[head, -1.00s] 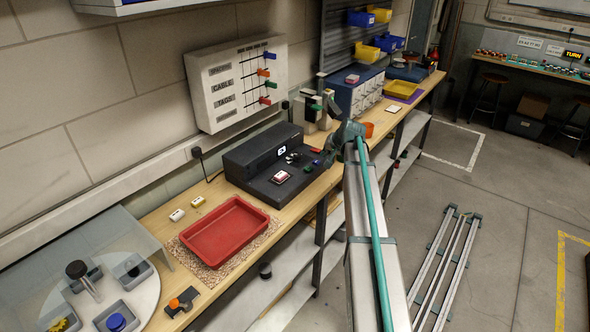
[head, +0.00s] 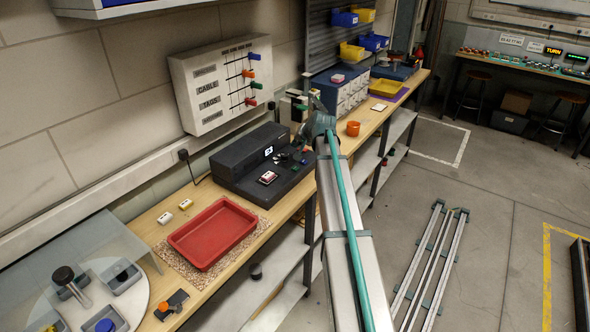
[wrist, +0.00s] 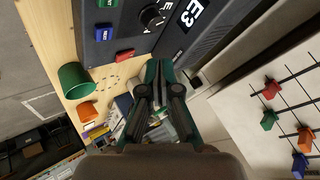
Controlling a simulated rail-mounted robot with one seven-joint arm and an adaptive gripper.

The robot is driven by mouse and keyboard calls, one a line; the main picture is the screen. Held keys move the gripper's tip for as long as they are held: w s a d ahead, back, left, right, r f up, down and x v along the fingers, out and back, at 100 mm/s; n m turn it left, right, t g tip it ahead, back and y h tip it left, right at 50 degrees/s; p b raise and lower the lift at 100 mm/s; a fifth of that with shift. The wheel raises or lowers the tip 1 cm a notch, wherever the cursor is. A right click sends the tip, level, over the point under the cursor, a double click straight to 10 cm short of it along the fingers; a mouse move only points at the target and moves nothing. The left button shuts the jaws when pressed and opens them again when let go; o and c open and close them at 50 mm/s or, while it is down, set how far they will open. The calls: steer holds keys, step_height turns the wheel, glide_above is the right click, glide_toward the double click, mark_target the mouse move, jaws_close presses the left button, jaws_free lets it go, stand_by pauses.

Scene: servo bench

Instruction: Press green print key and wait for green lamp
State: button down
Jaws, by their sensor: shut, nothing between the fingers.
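The dark grey machine (head: 235,165) stands on the wooden bench, with a lit "E3" display (head: 268,151). In the wrist view its panel (wrist: 140,20) shows a green key (wrist: 107,3) at the top edge, a blue key (wrist: 103,32), a red key (wrist: 124,55) and a round black knob (wrist: 152,17). My gripper (wrist: 158,68) is shut and empty, its tips beside the panel's edge and apart from the green key. In the head view my arm's end is near the machine's right end, with the fingers unclear. I cannot make out a lit green lamp.
A red-and-white item (head: 268,177) lies on the machine's front deck. A red tray (head: 212,234) stands left of the machine. An orange cup (head: 353,128) stands to the right; a green cup (wrist: 75,80) shows in the wrist view. A peg board (head: 222,82) hangs above.

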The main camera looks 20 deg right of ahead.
mark_target(296, 168)
steer(key=shift+f+b, duration=1.8)
steer(key=shift+f, duration=2.3)
steer(key=shift+f, duration=0.1)
steer(key=shift+f+b, duration=0.35)
steer(key=shift+f+b, duration=0.3)
steer(key=shift+f, duration=0.15)
steer(key=shift+r, duration=0.1)
steer(key=shift+r+p, duration=0.35)
steer(key=shift+r, duration=0.45)
steer(key=shift+r+p, duration=1.05)
steer(key=shift+r, duration=1.45)
